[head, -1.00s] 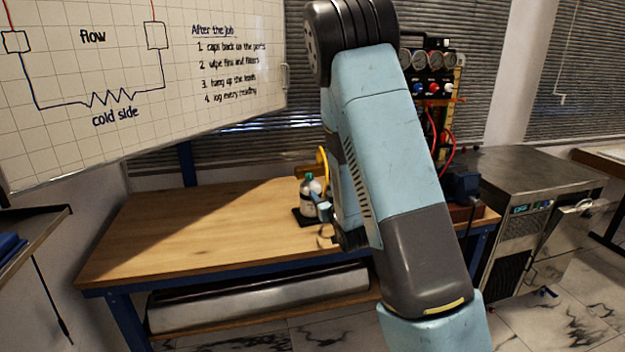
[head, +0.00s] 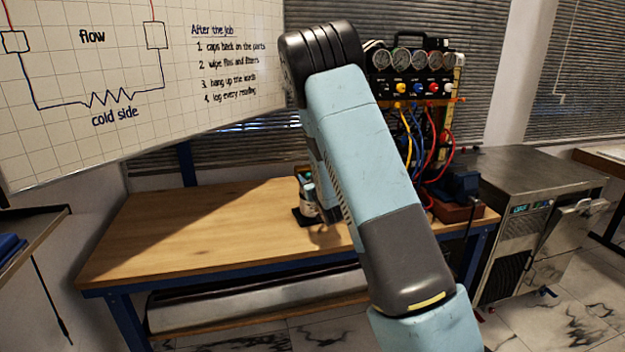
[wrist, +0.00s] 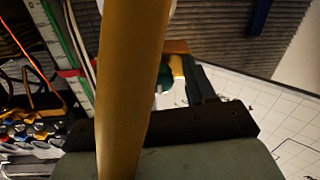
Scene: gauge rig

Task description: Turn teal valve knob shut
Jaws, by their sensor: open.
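The teal valve knob seems to show as a small teal patch (wrist: 164,87) in the wrist view, between a wide yellow-brown band and a dark finger. In the head view, a bottle-like cylinder (head: 307,203) with a teal spot near its top stands on a dark base on the bench, partly behind my arm. My gripper (wrist: 178,70) is open; one dark finger shows right of the band, and the other is hidden. In the head view my arm covers most of the gripper. I cannot tell whether the fingers are around the knob or beside it.
The yellow-brown band (wrist: 132,85), perhaps a hose, crosses close to the wrist camera. A gauge panel (head: 410,75) with coloured knobs and hoses stands at the bench's back right, beside a metal unit (head: 535,185). The bench's left part (head: 190,225) is clear.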

